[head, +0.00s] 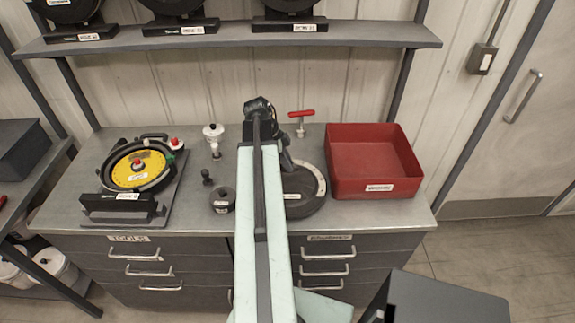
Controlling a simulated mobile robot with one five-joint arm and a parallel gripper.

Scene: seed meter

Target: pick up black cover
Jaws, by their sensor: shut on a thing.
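The black cover (302,205) is a round dark disc with a pale, labelled rim section on its right. It is at the bench's middle right, partly hidden behind my arm. My gripper (287,163) reaches down at the cover's upper left edge and is shut on it; the fingertips are mostly hidden. I cannot tell whether the cover touches the bench. The seed meter (108,180), a black round housing with a yellow disc (130,171), stands open on a stand at the left.
A red tray (345,185) stands close to the cover's right. A red T-handled tool (301,115) is behind it. A white-topped part (213,133), a small black knob (207,178) and a dark round weight (221,205) stand left of my arm. A shelf (350,36) spans above.

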